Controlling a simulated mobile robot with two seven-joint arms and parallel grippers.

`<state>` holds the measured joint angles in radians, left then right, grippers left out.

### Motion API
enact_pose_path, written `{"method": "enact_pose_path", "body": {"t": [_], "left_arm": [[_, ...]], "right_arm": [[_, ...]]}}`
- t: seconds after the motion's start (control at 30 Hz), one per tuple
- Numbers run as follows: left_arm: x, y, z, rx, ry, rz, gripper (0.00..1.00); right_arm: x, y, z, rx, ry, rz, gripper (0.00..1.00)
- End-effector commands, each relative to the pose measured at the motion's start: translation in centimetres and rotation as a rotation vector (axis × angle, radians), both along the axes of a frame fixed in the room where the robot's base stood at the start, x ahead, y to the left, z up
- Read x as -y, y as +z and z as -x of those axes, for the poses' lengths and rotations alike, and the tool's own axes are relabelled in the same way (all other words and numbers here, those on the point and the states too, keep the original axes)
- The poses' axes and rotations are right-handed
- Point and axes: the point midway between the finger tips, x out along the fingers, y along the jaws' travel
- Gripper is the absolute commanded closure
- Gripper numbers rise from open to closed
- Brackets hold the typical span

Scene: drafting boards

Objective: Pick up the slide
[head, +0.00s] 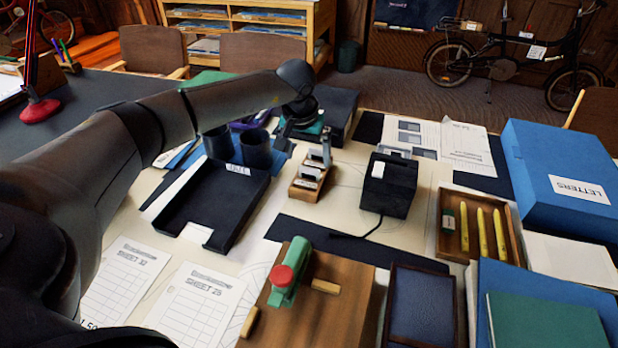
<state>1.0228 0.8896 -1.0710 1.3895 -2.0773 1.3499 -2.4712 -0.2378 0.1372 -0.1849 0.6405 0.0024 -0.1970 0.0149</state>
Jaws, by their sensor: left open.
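A small wooden rack (301,191) stands near the middle of the table. Small pale slides (309,173) stand upright in its slots; which one is the task's slide I cannot tell. My left arm reaches in from the left, and my left gripper (304,127) points down just behind the rack, open. The gripper is small and dark here, and its fingertips are hard to make out. I see no slide between its fingers. A thin grey upright piece (326,146) shows at the rack's far end, close to the gripper. My right gripper is not in view.
A black box (390,188) with a cable stands right of the rack. A black tray (216,205) and dark cups (257,150) are to its left. A green-and-red tool on a wooden board (335,305) is in front. A blue letters box (562,175) stands at the right.

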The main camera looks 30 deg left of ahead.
Motion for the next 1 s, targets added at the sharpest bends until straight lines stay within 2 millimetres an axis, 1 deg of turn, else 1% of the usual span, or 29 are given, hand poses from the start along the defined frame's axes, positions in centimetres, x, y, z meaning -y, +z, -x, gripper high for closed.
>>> {"method": "enact_pose_path", "body": {"t": [0.03,0.1,0.2,0.3,0.5,0.57,1.0], "left_arm": [[0.1,-1.3,0.0,-0.004,0.0,0.001,0.0],[0.1,-2.4,-0.2,-0.004,0.0,0.001,0.0],[-0.1,-3.3,-0.5,-0.002,0.001,0.001,0.0],[-0.1,-3.7,-0.7,-0.001,0.0,0.0,0.0],[-0.1,-3.7,-0.7,-0.001,0.0,0.0,0.0],[-0.1,-3.7,-0.7,-0.001,0.0,0.0,0.06],[-0.1,-3.6,-0.7,-0.001,0.0,0.0,0.55]], "right_arm": [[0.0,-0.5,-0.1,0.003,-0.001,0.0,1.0],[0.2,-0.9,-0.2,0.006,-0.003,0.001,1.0],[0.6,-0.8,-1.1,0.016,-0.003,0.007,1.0],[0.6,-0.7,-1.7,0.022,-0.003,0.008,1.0],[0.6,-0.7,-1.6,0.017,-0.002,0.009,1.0],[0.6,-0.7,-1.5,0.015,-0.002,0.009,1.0],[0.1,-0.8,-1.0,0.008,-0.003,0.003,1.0]]}}
